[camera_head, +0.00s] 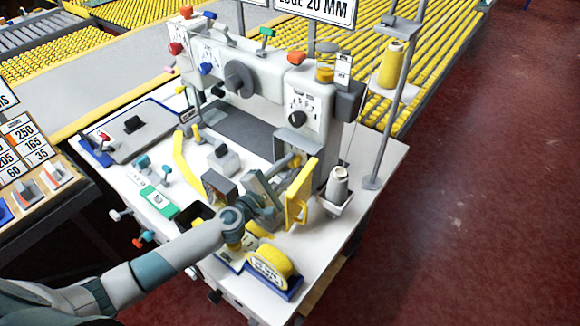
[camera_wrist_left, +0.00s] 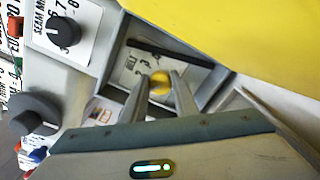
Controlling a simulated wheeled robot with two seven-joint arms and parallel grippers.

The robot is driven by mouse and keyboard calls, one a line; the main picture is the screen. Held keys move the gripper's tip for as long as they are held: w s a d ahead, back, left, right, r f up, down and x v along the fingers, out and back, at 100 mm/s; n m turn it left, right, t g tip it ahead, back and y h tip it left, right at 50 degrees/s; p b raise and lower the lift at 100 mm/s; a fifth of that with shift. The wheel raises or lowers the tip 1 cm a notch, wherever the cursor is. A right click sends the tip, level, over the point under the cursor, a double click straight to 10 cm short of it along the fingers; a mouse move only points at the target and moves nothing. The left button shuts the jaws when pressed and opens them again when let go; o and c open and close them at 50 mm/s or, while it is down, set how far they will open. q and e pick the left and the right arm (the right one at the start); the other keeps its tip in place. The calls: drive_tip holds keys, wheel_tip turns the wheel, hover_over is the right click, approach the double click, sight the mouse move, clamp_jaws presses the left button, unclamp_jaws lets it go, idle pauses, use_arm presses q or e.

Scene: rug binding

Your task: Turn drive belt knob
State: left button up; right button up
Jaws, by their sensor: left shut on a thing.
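The drive belt knob is a small round yellow knob (camera_wrist_left: 160,82) inside an open grey compartment (camera_wrist_left: 199,76) in the left wrist view. My left gripper (camera_wrist_left: 160,88) has its two fingers on either side of the knob and is shut on it. In the head view the left gripper (camera_head: 292,160) reaches into the compartment (camera_head: 293,140) at the machine's right end, and its fingers hide the knob. The yellow door (camera_head: 301,194) of the compartment stands open just right of the gripper. My right gripper is not in view.
A black dial (camera_head: 297,118) sits above the compartment, and a larger grey handwheel (camera_head: 239,78) to its left. A grey thread cone (camera_head: 338,184) stands right of the door. A yellow tape roll (camera_head: 271,262) lies at the table's front. Red floor (camera_head: 470,200) is clear on the right.

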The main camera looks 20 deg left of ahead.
use_arm(q)
drive_tip(key=shift+m+p, duration=1.2)
drive_tip(key=shift+m, duration=0.1)
drive_tip(key=m+p, duration=0.1)
drive_tip(key=m, duration=0.1)
drive_tip(key=shift+f+m, duration=0.1)
drive_tip(key=shift+m, duration=0.3)
drive_tip(key=shift+s+f+m+p, duration=0.1)
drive_tip(key=shift+m+p, duration=0.45)
drive_tip(key=shift+m, duration=0.25)
drive_tip(key=o, duration=1.1)
drive_tip(key=shift+c, duration=0.2)
drive_tip(key=shift+n, duration=0.4)
